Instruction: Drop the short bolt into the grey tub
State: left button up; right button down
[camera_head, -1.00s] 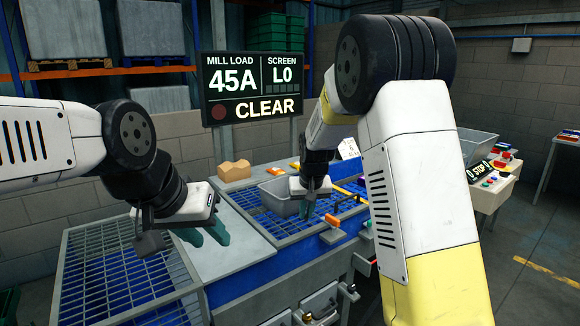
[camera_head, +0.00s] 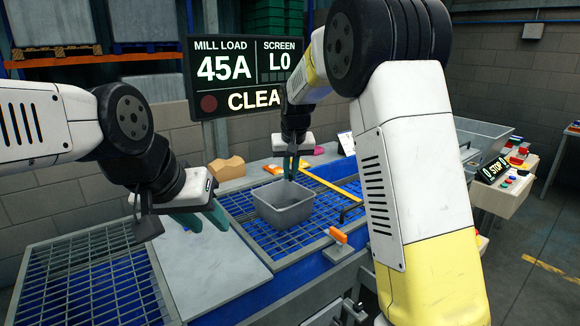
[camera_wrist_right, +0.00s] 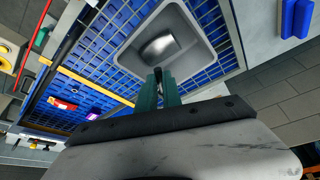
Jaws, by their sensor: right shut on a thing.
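The grey tub (camera_head: 283,213) stands on the blue-backed grid, its open top up. My right gripper (camera_head: 290,178) points down just above the tub's far rim in the head view. In the right wrist view, its green fingers (camera_wrist_right: 159,88) reach over the tub (camera_wrist_right: 193,27). They are shut on a small dark thing (camera_wrist_right: 158,74), which I take to be the short bolt; it is mostly hidden between the fingers. My left gripper (camera_head: 203,219) is open and empty above the grey plate, left of the tub.
An orange-handled tool (camera_head: 338,236) lies at the grid's front edge. A yellow bar (camera_head: 330,184) crosses the grid right of the tub. A tan block (camera_head: 226,168) sits behind on the ledge.

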jog(key=shift+f, duration=2.75)
jog(key=c, duration=1.4)
grip_release()
jog(key=shift+c, duration=0.2)
jog(key=shift+r, duration=0.1)
jog(key=v, duration=0.7)
jog(key=shift+s+r, duration=0.2)
jog(key=shift+r, duration=0.1)
